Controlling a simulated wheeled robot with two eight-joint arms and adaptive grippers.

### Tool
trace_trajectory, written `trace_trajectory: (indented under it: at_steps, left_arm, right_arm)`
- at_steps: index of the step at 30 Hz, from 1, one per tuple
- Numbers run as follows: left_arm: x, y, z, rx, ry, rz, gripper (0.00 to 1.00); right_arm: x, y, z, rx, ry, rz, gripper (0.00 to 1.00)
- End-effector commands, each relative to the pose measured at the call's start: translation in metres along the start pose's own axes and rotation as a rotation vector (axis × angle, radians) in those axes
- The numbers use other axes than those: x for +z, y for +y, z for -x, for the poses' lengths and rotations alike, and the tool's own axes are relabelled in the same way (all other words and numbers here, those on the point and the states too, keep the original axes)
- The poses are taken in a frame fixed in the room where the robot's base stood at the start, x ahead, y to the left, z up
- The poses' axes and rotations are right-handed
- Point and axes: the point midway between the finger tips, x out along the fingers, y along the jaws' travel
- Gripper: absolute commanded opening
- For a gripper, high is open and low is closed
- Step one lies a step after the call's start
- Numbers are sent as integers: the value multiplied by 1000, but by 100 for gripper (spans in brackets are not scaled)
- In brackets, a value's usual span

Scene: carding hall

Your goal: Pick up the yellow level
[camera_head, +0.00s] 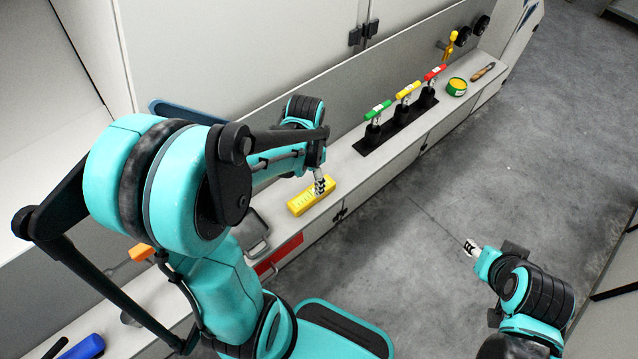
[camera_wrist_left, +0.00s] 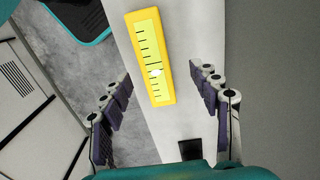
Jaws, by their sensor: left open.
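The yellow level (camera_head: 311,199) lies on the narrow light ledge (camera_head: 345,165) in the head view, near the middle of the picture. My left gripper (camera_head: 320,186) is right at it, above its far end. In the left wrist view the level (camera_wrist_left: 150,58) is a yellow block with a paler scale face and dark tick marks. There my left gripper (camera_wrist_left: 166,105) is open, its fingers apart on either side and the level ahead between them, touching neither. My right gripper (camera_head: 471,247) hangs over the grey floor, away from the ledge; its opening is too small to tell.
A dark grey object (camera_head: 250,230) lies near the level. Cabinet panels back the ledge; the floor is open.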

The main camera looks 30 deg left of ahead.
Motion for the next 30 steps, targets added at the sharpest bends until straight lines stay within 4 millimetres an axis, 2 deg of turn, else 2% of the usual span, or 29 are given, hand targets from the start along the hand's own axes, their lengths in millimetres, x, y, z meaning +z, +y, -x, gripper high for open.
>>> trace_trajectory:
  at_steps: [9, 12, 21, 28, 30]
  left_arm:
    - [-5, 8, -48, -1, 1, -1, 62]
    - [-4, 8, -58, -1, 1, 0, 62]
    - [-4, 8, -61, -1, 1, 1, 62]
    - [-4, 8, -60, -1, 2, 1, 1]
    - [-4, 8, -60, -1, 2, 1, 0]
  right_arm:
    - [15, 0, -20, 0, 0, 0, 40]
    - [17, 0, -24, 0, 0, 0, 40]
    - [16, 0, -23, 0, 0, 0, 40]
    - [16, 0, -23, 0, 0, 0, 40]
    - [16, 0, -23, 0, 0, 0, 40]
